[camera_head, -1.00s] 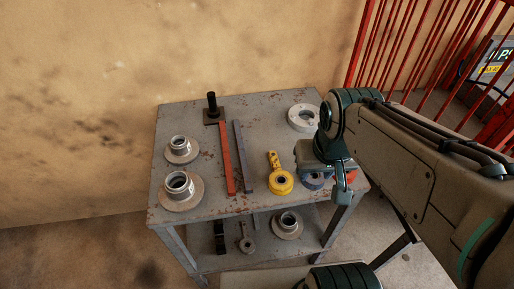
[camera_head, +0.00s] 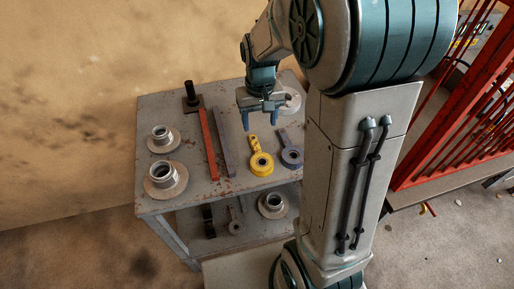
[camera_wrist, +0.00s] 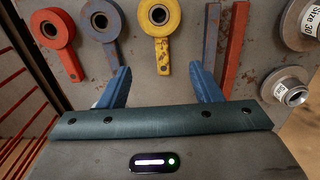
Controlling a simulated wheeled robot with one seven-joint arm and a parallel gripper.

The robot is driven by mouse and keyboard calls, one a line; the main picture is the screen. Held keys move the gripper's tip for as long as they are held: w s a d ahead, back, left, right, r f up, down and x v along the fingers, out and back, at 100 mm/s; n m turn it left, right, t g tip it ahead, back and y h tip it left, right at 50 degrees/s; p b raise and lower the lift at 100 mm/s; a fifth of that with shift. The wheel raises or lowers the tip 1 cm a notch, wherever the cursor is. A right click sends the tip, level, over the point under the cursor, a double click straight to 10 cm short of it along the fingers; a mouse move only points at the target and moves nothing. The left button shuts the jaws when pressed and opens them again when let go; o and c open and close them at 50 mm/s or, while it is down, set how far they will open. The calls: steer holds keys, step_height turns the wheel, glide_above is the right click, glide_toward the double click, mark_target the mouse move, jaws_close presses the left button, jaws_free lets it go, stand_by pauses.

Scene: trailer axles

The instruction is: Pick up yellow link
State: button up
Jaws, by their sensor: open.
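The yellow link (camera_head: 260,161) lies flat on the grey table top, its ring end toward the front and its narrow end toward the back. In the wrist view the yellow link (camera_wrist: 161,20) lies ahead of my gripper, with its narrow end between the lines of the two fingers. My gripper (camera_head: 260,119) is above the table, near the link's narrow end, and holds nothing. In the wrist view the blue fingers of my gripper (camera_wrist: 162,80) are wide apart with nothing between them.
A blue-grey link (camera_head: 291,156) lies just right of the yellow one. A red link (camera_wrist: 52,32) lies beyond that. A grey bar (camera_head: 224,150) and a red bar (camera_head: 209,146) lie to the left. Flanged hubs (camera_head: 165,178) stand at the table's left side.

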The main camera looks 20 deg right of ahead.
glide_above(259, 153)
step_height(259, 153, down, 9)
steer(key=shift+w+r, duration=0.1)
steer(key=shift+r, duration=0.1)
steer(key=shift+a+f+p, duration=0.1)
steer(key=shift+f+p, duration=0.4)
steer(key=shift+f, duration=2.2)
jaws_close()
